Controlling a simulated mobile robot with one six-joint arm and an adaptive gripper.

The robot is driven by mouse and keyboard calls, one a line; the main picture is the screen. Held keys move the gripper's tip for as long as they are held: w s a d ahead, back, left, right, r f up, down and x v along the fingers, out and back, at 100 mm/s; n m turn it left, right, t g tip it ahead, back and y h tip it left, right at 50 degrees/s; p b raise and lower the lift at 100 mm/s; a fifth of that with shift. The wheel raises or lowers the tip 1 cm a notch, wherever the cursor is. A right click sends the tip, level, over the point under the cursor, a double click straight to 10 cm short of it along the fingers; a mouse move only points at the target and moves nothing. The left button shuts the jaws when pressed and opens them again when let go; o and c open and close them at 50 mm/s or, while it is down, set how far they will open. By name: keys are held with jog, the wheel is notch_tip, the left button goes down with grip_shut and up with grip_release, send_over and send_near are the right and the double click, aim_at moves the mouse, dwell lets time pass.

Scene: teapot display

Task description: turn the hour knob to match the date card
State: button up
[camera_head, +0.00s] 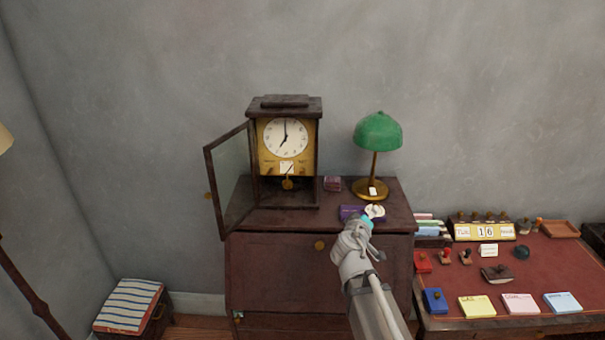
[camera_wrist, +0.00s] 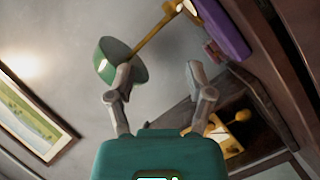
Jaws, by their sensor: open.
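The wooden clock (camera_head: 286,138) stands on the cabinet with its glass door (camera_head: 230,178) swung open to the left. Its hands read about seven o'clock. I cannot make out an hour knob for sure. On the right desk, a gold date display (camera_head: 483,231) reads about TUE 16, its last window unclear, with several small knobs along its top. A small white card (camera_head: 488,250) stands before it, its writing unreadable. My gripper (camera_head: 367,222) is at the cabinet's front right; its fingers (camera_wrist: 158,73) are apart and empty.
The desk holds stamps and coloured note pads (camera_head: 477,306). A striped-topped box (camera_head: 128,305) is on the floor at left.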

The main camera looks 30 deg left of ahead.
aim_at(303, 174)
jog(key=s+a+r+n+y, duration=0.2)
jog(key=s+a+n+y, duration=0.1)
jog(key=a, duration=0.5)
jog(key=s+a+r+n+y, duration=0.2)
jog(key=s+a+n+y, duration=0.1)
jog(key=a, duration=0.6)
jog(key=shift+s+n+y, duration=0.3)
jog(key=shift+s+y, duration=0.2)
jog(key=shift+s, duration=0.5)
jog(key=shift+w, duration=0.1)
jog(key=x, duration=1.3)
jog(key=shift+w+a, duration=0.1)
jog(key=shift+w, duration=0.2)
grip_shut()
